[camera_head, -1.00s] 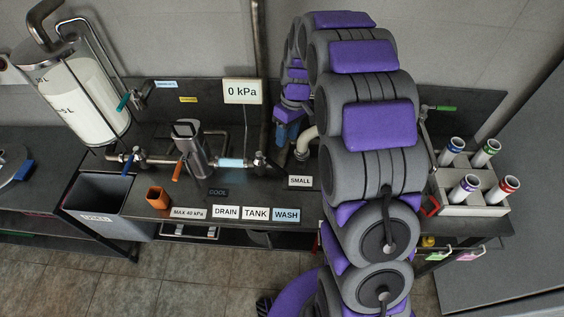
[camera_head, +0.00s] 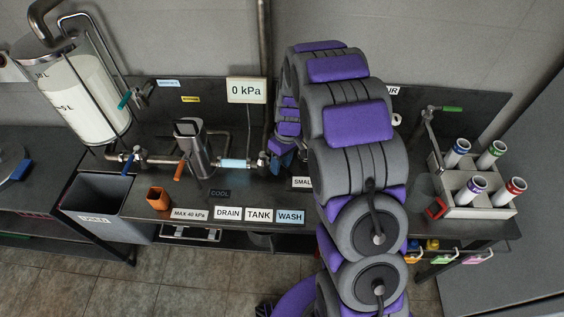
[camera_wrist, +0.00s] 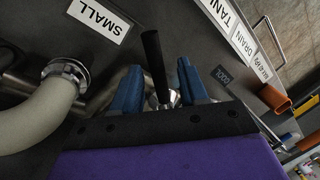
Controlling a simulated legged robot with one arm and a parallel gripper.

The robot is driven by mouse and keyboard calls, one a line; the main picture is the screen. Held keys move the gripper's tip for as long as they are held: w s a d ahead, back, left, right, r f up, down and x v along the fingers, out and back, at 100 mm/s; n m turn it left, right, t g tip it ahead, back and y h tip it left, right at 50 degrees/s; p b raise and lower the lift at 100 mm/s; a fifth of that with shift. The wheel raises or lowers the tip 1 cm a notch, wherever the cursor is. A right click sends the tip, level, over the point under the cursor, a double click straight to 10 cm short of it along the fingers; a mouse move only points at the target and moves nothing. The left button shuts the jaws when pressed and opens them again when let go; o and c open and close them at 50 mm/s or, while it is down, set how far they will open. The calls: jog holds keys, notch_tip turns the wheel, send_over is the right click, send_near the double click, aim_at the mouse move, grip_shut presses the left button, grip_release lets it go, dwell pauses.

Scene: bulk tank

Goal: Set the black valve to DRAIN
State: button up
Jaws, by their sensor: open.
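The black valve's lever handle (camera_wrist: 154,62) shows in the wrist view, standing between the two blue fingers of my gripper (camera_wrist: 158,72). The gripper is open, with a gap visible between each finger and the handle. In the head view my gripper (camera_head: 282,158) is at the pipe's right end, beside a metal valve body (camera_head: 263,159); my arm hides much of this spot. The DRAIN label (camera_head: 228,213) is on the bench's front edge, left of the TANK label (camera_head: 259,215) and the WASH label (camera_head: 290,217).
A thick pale hose (camera_wrist: 40,120) lies close to my gripper in the wrist view. Left of the valve are a metal pump (camera_head: 192,147) with an orange lever (camera_head: 180,171), and an orange cup (camera_head: 158,198). A rack of tubes (camera_head: 478,202) stands at the right.

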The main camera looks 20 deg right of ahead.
jog(key=shift+a, duration=0.2)
jog(key=shift+c, duration=1.1)
jog(key=shift+d, duration=0.55)
grip_shut()
jog(key=shift+a, duration=0.25)
